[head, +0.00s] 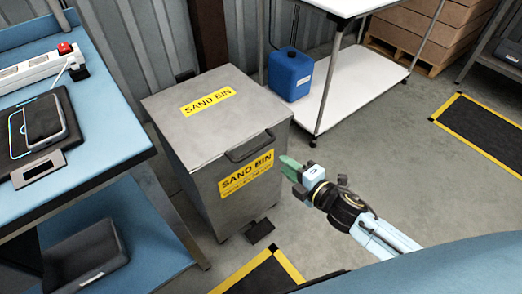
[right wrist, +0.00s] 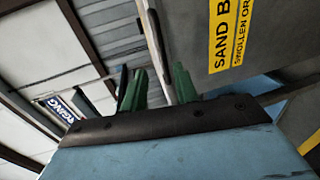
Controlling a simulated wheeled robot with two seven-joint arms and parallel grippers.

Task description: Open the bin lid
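The grey metal sand bin (head: 207,157) stands on the floor in the head view, with yellow SAND BIN labels on its top and front. Its lid (head: 225,119) is down flat. A dark bar handle (head: 250,147) sits at the lid's front edge. A black pedal (head: 259,231) is at the bin's foot. My right gripper (head: 289,165) is just right of the bin's front face, slightly below handle height, apart from the handle. In the right wrist view its green fingers (right wrist: 158,88) are apart with nothing between, and the bin's label shows at upper right. My left gripper is out of view.
A blue workbench (head: 108,140) with a power strip and devices stands close left of the bin. A white shelf cart (head: 340,88) with a blue jerrycan (head: 290,74) is behind right. Black mats with yellow edges lie on the otherwise open floor at right.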

